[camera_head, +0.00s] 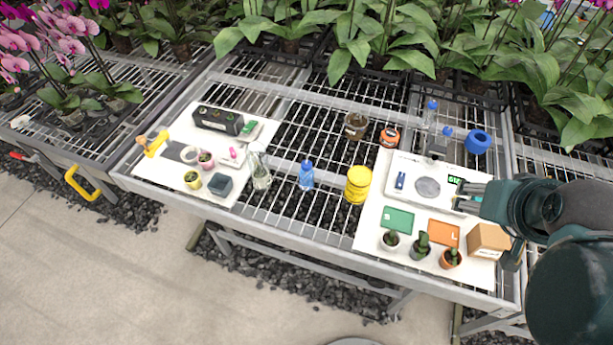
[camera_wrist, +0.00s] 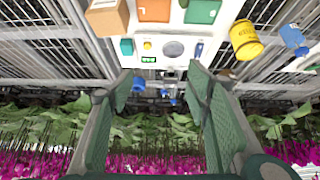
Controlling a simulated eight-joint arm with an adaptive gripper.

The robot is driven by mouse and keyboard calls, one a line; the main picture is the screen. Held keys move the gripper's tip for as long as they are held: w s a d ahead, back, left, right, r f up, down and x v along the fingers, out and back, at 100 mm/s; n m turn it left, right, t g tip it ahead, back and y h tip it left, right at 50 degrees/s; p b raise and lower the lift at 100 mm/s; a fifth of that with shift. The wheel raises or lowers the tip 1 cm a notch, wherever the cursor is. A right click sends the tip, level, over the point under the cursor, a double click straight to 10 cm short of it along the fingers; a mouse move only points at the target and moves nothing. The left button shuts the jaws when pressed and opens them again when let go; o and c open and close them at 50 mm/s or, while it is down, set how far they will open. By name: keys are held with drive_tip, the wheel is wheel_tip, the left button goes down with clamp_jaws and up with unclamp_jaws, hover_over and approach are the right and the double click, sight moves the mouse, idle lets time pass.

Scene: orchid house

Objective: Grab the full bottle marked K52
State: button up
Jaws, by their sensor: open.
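Several bottles are in view, but I cannot read K52 on any of them. A blue bottle (camera_head: 306,176) stands on the bare bench grid near the middle; it also shows in the wrist view (camera_wrist: 293,38). Two clear bottles with blue caps, one farther back (camera_head: 430,113) and one nearer (camera_head: 442,142), stand behind the white scale. Their fill is too small to judge. My gripper (camera_head: 468,197) is open and empty over the right side of the scale, apart from all the bottles. Its two green fingers frame the wrist view (camera_wrist: 160,88).
The white scale (camera_head: 403,174) has a lit display. Around it are a blue roll (camera_head: 477,142), yellow tin (camera_head: 358,185), orange roll (camera_head: 389,137), brown box (camera_head: 488,241) and small potted plants (camera_head: 420,247). A glass flask (camera_head: 260,174) stands left. Orchids line the back.

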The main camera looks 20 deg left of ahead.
drive_tip(key=w+a+n+g+y+p, duration=0.1)
drive_tip(key=w+a+n+g+p, duration=0.1)
drive_tip(key=w+a+n, duration=0.5)
drive_tip(key=n+g+p, duration=0.3)
drive_tip(key=n+p, duration=0.1)
drive_tip(key=n, duration=0.2)
hover_over(306, 164)
drive_tip(key=w+d, duration=0.3)
drive_tip(key=d, duration=0.9)
wheel_tip(306, 164, down, 8)
drive_tip(key=a+f+n, duration=0.1)
drive_tip(key=a+f, duration=0.1)
drive_tip(key=a, duration=0.1)
drive_tip(key=s+a+f+n+g+p, duration=0.1)
drive_tip(key=a+f, duration=0.2)
drive_tip(key=a, duration=0.1)
drive_tip(key=s+a+f+n, duration=0.1)
drive_tip(key=a+f, duration=0.2)
drive_tip(key=a, duration=0.1)
drive_tip(key=shift+s+f+n+g+h, duration=0.1)
drive_tip(key=shift+s+n+g+h, duration=0.1)
drive_tip(key=shift+n+g+h, duration=0.15)
drive_tip(key=shift+s+a+f+p, duration=0.2)
drive_tip(key=shift+a+f+p, duration=0.1)
drive_tip(key=shift+a+f, duration=0.2)
drive_tip(key=shift+f, duration=0.15)
drive_tip(key=shift+f, duration=1.15)
drive_tip(key=shift+f, duration=0.1)
